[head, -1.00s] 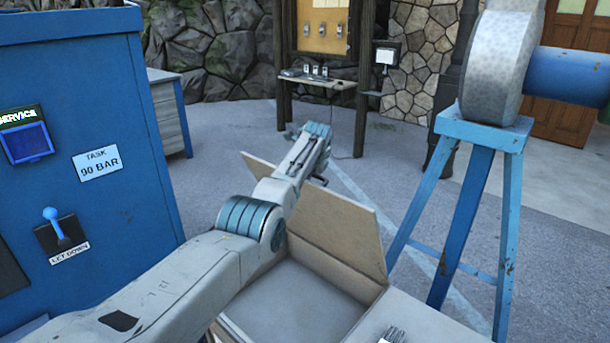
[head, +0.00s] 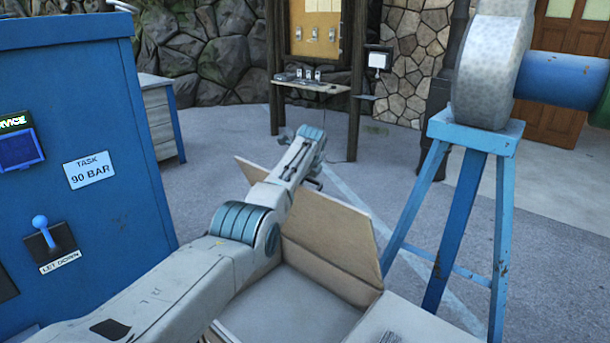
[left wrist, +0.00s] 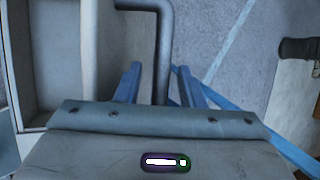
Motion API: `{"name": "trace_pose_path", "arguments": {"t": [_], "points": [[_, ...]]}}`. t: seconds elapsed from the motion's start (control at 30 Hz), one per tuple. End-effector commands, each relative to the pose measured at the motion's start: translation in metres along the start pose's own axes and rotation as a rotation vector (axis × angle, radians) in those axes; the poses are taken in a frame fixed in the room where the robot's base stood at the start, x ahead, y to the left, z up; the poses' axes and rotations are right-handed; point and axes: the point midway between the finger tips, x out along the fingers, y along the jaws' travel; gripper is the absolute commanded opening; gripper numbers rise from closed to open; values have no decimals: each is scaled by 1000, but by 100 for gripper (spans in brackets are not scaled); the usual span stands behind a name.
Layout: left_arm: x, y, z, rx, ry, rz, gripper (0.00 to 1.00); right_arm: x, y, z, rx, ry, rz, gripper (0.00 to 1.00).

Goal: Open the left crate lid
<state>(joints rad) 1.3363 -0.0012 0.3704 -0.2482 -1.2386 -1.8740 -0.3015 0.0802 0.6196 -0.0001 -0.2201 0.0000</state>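The left crate's lid (head: 335,235) is raised and stands steeply at the far side of the open crate (head: 225,331). The crate's grey inside shows in the head view. My left gripper (left wrist: 158,88) is beyond the lid; its tips are hidden in the head view. In the left wrist view its two blue fingers are apart, with a bent grey bar handle (left wrist: 163,40) between them and a gap on each side. The lid (left wrist: 101,45) appears edge-on there, beside the open crate. My right gripper is not in view.
A blue cabinet (head: 100,225) with a lever (head: 43,232) stands close on the left. A blue trestle (head: 462,230) holding a reel is right of the crate. A pale surface (head: 425,325) adjoins the crate. Open paving lies behind the lid.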

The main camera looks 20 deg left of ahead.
Motion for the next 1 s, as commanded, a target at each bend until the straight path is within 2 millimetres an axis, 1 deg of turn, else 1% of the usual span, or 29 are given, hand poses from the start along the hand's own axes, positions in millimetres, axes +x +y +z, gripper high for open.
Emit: {"name": "trace_pose_path", "arguments": {"t": [0.17, 0.33, 0.37, 0.6, 0.73, 0.83, 1.0], "points": [[-8, -1, 0, 0, -1, -2, 36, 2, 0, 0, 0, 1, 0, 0], [-25, 0, -1, 0, 0, -3, 36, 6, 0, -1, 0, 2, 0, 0], [-29, 1, -2, 0, 0, -4, 36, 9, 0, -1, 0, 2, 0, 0], [-73, 1, -1, -1, -1, -4, 36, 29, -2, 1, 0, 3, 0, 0], [-92, 0, 0, -1, 0, -2, 36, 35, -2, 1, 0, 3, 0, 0], [-101, 0, 0, 0, 0, -1, 36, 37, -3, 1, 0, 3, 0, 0], [-107, 0, 0, 0, 1, 0, 36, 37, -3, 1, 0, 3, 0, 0]]}}
